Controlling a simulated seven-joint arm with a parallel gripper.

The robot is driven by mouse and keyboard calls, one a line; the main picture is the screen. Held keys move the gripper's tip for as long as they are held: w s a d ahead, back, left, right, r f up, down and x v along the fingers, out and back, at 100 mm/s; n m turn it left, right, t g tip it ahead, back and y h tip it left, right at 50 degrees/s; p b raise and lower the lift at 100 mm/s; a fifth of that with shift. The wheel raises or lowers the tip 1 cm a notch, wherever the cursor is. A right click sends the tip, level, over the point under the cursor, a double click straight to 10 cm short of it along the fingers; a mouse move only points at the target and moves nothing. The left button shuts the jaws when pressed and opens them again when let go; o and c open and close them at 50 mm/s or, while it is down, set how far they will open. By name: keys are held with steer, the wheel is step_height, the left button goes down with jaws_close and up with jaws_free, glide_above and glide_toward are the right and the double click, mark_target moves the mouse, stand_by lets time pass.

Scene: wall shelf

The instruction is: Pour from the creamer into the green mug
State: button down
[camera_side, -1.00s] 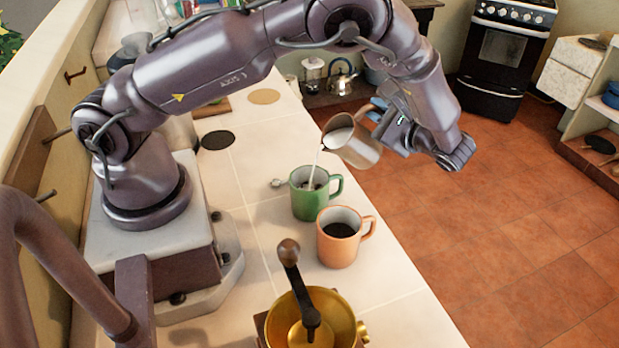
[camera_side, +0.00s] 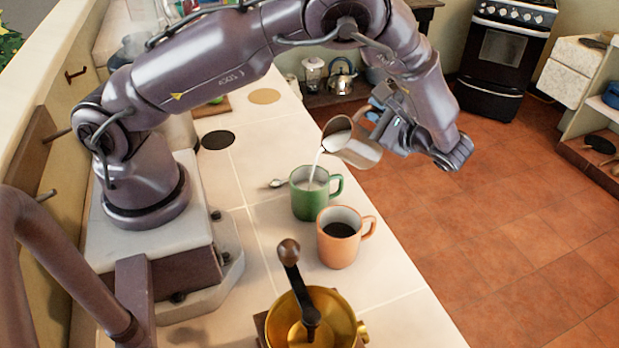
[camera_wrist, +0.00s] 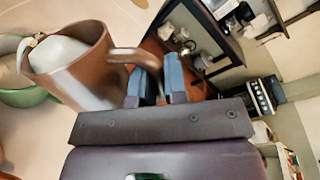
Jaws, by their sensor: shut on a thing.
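The metal creamer (camera_side: 357,150) is tilted to the left above and right of the green mug (camera_side: 309,203). A white stream runs from its spout into the mug, and white liquid shows inside the mug. My gripper (camera_side: 380,118) is shut on the creamer's handle, to the right of its body. In the wrist view the creamer (camera_wrist: 84,75) shows white liquid at its mouth, the gripper's blue fingertips (camera_wrist: 158,85) close on the handle, and the green mug (camera_wrist: 22,96) sits at the left edge, partly hidden by the creamer.
An orange mug (camera_side: 338,252) with dark liquid stands close to the green mug, in front and to the right. A brass coffee grinder (camera_side: 325,318) stands nearer. A spoon (camera_side: 277,184) lies left of the green mug. The counter edge drops to the tiled floor on the right.

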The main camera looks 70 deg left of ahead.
steer(key=shift+s+n, duration=0.3)
steer(key=shift+n, duration=0.3)
stand_by(1.7)
steer(key=shift+w+m, duration=0.25)
steer(key=shift+m, duration=0.05)
steer(key=w+f+m, duration=0.4)
steer(key=f, duration=0.2)
steer(key=w+f+m+g+y, duration=0.1)
steer(key=w+f+m, duration=0.2)
steer(key=f+m, duration=0.2)
steer(key=shift+w+a+f+g, duration=0.2)
steer(key=shift+w+f+g, duration=0.15)
steer(key=shift+f, duration=0.2)
